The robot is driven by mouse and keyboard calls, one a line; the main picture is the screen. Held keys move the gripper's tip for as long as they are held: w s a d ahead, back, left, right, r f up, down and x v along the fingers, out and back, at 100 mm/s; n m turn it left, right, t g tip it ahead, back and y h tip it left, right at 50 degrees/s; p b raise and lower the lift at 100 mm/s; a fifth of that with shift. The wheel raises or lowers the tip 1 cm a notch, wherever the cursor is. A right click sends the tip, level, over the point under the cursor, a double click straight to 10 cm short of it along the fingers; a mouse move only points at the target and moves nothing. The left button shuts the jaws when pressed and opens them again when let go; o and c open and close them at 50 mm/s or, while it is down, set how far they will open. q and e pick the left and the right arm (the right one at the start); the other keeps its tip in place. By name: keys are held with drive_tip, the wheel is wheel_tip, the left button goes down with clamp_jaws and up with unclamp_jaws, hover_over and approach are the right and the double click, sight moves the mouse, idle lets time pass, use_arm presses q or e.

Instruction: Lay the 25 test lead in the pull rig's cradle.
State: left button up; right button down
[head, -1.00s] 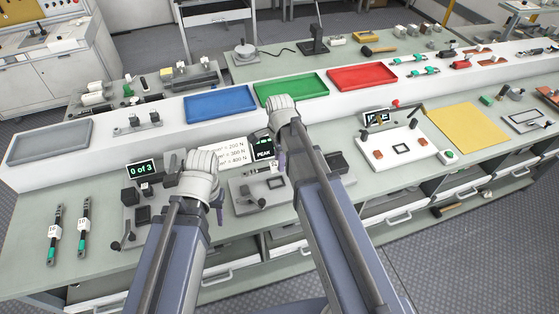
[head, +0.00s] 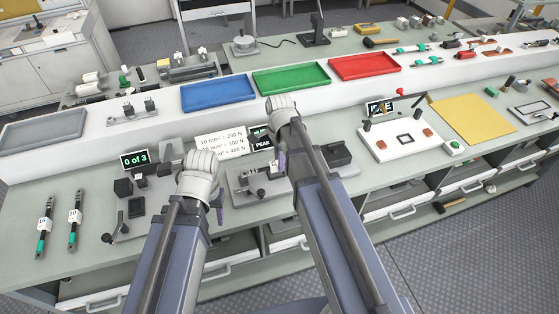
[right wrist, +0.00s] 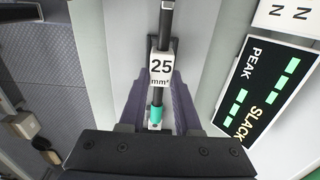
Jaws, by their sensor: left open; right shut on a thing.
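The 25 test lead (right wrist: 161,67), with a white "25 mm²" tag, a dark rod and a green band, lies between the purple fingers of my right gripper (right wrist: 158,105) in the right wrist view. That gripper (head: 281,163) is shut on it over the pull rig (head: 242,190) in the head view, near the rig's small posts. Whether the lead touches the cradle cannot be told; my arm hides part of the rig. The rig's PEAK/SLACK display (right wrist: 258,90) stands beside the lead. My left gripper (head: 217,207) is open and empty, left of the rig.
Two other tagged leads (head: 44,235) (head: 74,226) lie at the bench's left. A fixture with a "0 of 3" display (head: 135,159) stands left of my left arm. Blue (head: 218,94), green (head: 291,78) and red (head: 364,66) trays line the raised shelf behind.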

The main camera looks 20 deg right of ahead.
use_arm(q)
drive_tip(key=shift+f, duration=0.1)
use_arm(e)
drive_tip(key=shift+f, duration=0.15)
use_arm(q)
drive_tip(key=shift+f+b, duration=0.5)
drive_tip(key=shift+b, duration=0.1)
use_arm(e)
drive_tip(key=shift+f, duration=0.45)
use_arm(q)
drive_tip(key=shift+f+b, duration=0.6)
use_arm(e)
drive_tip(key=shift+f, duration=0.65)
idle(0.6)
drive_tip(key=c, duration=0.5)
unclamp_jaws()
use_arm(q)
drive_tip(key=shift+r, duration=0.1)
use_arm(e)
drive_tip(key=shift+r, duration=0.15)
wheel_tip(320, 180, up, 8)
drive_tip(key=p, duration=0.8)
use_arm(q)
wheel_tip(320, 180, up, 8)
